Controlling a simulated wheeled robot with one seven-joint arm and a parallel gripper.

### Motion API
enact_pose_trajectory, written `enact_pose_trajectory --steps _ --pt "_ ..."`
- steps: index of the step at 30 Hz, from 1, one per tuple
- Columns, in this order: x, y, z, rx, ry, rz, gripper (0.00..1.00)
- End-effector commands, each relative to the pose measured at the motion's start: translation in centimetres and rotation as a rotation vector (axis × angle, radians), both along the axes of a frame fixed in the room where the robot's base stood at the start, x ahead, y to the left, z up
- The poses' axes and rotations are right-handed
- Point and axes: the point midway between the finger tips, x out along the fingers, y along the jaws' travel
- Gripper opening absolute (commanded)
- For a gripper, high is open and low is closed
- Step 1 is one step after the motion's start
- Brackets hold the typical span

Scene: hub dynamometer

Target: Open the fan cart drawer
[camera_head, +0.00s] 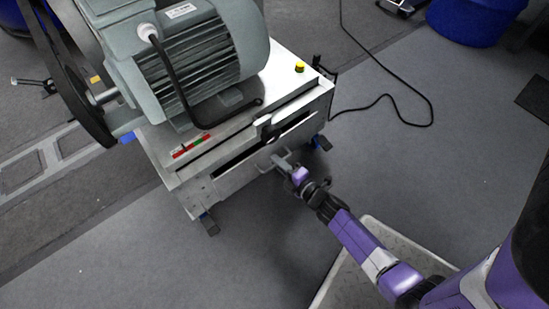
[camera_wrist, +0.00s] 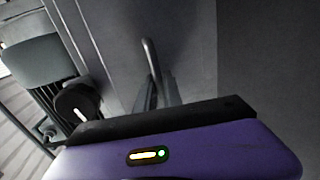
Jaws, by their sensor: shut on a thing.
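The fan cart (camera_head: 185,170) is a pale metal cabinet on wheels with a large grey motor (camera_head: 190,55) on top. Its drawer front (camera_head: 240,172) faces my arm, with a dark gap showing along its top edge. A drawer handle (camera_wrist: 150,62) shows in the wrist view as a thin metal bar standing off the front. My gripper (camera_head: 283,163) is at the drawer front and shut on the handle.
A dark round knob (camera_wrist: 78,101) is beside the handle in the wrist view. A yellow button (camera_head: 299,67) is on the cart top. A black cable (camera_head: 405,97) lies on the floor to the right, near a blue drum (camera_head: 470,20).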

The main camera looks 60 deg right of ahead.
Motion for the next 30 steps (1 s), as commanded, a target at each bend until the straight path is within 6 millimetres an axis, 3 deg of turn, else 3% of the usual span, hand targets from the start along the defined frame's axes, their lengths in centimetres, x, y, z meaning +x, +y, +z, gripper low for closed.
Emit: enact_pose_trajectory --steps 9,18,24,30 --pt "-7.3 2.1 -0.2 0.002 0.007 -0.001 0.00" --pt "-13.2 3.8 -0.1 0.001 0.004 -0.001 0.00" --pt "-15.4 4.5 -0.1 0.002 0.003 0.000 0.00" --pt "-16.3 4.7 -0.1 0.001 0.002 0.001 0.00"
